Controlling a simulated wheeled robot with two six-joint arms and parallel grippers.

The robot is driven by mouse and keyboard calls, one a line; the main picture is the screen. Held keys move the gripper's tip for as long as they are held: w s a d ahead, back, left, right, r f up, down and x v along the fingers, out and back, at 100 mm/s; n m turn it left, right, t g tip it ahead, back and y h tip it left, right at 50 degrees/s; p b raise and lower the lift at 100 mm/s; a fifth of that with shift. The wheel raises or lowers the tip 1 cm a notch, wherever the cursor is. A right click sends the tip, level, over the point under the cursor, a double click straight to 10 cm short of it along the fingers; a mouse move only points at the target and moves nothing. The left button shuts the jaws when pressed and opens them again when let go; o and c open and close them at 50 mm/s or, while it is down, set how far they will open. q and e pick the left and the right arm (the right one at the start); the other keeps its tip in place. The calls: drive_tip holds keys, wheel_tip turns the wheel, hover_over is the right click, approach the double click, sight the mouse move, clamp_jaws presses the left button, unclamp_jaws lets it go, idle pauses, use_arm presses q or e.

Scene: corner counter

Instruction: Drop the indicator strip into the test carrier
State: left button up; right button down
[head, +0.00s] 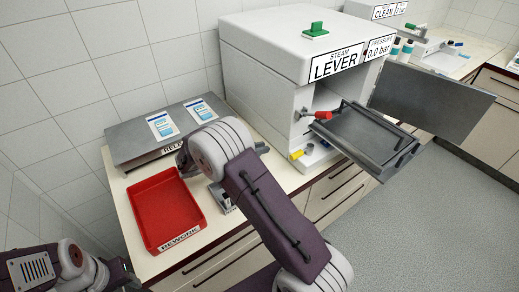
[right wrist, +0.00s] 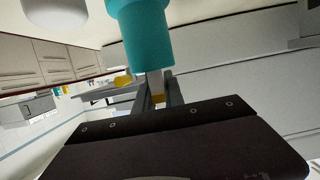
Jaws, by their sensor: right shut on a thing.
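In the right wrist view, my right gripper (right wrist: 157,96) is shut on a small pale strip with yellow near its base, which I take to be the indicator strip (right wrist: 154,83). A teal stepped cylinder (right wrist: 147,42), probably the test carrier, lines up with the strip's far end. I cannot tell whether the strip is inside it, touching it or apart from it. In the head view, my right arm hides its gripper and the strip.
The red REWORK tray (head: 166,211) lies left of my right arm. Behind it is a grey platform (head: 150,133) with two blue-and-white packets. The white steam unit (head: 265,50) stands right, its dark door (head: 430,98) open and a grey tray (head: 370,135) sticking out.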

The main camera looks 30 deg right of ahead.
drive_tip(key=c, duration=1.3)
unclamp_jaws()
drive_tip(key=shift+c, duration=0.2)
drive_tip(key=shift+r, duration=0.1)
wheel_tip(320, 180, up, 7)
drive_tip(key=p, duration=0.1)
drive_tip(key=shift+p, duration=0.3)
